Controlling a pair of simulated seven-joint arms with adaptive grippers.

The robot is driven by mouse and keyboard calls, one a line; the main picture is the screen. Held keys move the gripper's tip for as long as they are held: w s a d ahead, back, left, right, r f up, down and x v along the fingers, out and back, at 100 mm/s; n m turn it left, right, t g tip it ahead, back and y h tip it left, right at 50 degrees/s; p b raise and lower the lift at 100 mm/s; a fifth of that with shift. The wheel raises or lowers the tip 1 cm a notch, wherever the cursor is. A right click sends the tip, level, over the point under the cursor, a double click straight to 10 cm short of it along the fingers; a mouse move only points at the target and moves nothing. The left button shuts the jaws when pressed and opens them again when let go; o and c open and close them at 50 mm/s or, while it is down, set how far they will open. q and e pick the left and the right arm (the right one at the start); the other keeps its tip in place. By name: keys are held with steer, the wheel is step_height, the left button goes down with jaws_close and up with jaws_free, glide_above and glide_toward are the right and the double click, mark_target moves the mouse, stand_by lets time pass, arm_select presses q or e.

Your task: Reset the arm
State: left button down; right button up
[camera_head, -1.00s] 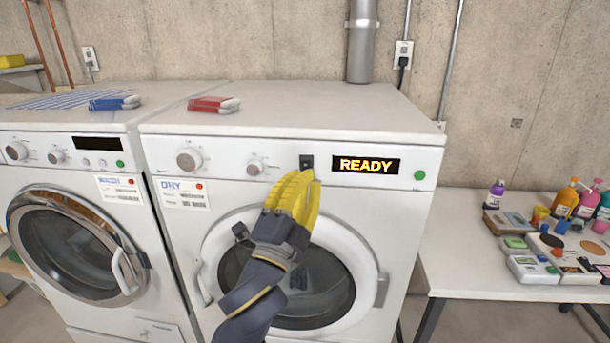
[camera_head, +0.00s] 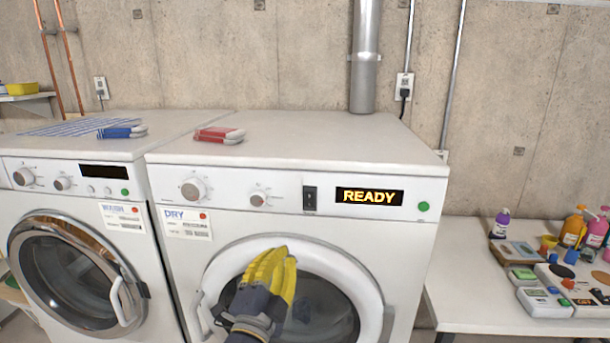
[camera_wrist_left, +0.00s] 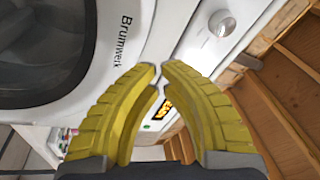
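My left gripper (camera_head: 268,265), with yellow ribbed fingers, is in front of the dryer's round door, below its control panel. It holds nothing. In the left wrist view its fingertips (camera_wrist_left: 160,72) almost meet, with a thin gap between them. The white dryer (camera_head: 235,225) has a black switch (camera_head: 310,198) on its panel, beside a display (camera_head: 369,197) reading READY. The gripper is clear of the switch. The display also shows, partly covered, behind the fingers in the left wrist view (camera_wrist_left: 168,108). My right gripper is in neither view.
A washer (camera_head: 75,197) stands left of the dryer. Blue-and-white cloth (camera_head: 121,132) and red cloth (camera_head: 219,135) lie on top of the machines. A white table (camera_head: 465,280) at right holds bottles (camera_head: 573,228) and small devices. The dryer top's right half is clear.

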arm_select(q)
steer(key=s+a+f+n+g+y, duration=0.2)
steer(key=a+f, duration=0.2)
steer(key=f, duration=0.4)
steer(key=s+a+f+n+g+y, duration=0.2)
steer(key=a+f, duration=0.2)
steer(key=f, duration=0.3)
steer(key=s+a+f+n+g+y, duration=0.2)
steer(key=s+a+f+g+y, duration=0.15)
steer(key=s+a+f, duration=0.65)
steer(key=s+a+f+n+g+y, duration=0.2)
steer(key=s+a+f+g, duration=0.3)
steer(key=s+a+f, duration=0.5)
steer(key=s+d+f+g+h, duration=0.1)
steer(key=s+d+f, duration=0.1)
steer(key=f, duration=0.9)
steer(key=s+d+f+g+h, duration=0.1)
steer(key=s+d+f, duration=0.15)
steer(key=f, duration=0.85)
steer(key=s+d+f+g+h, duration=0.1)
steer(key=s+d+f, duration=0.15)
steer(key=f, duration=0.85)
steer(key=s+f+n+g+h, duration=0.1)
steer(key=s+f+n+g, duration=0.2)
steer(key=s+f, duration=1.7)
steer(key=shift+s+n, duration=0.3)
steer(key=shift+s, duration=0.1)
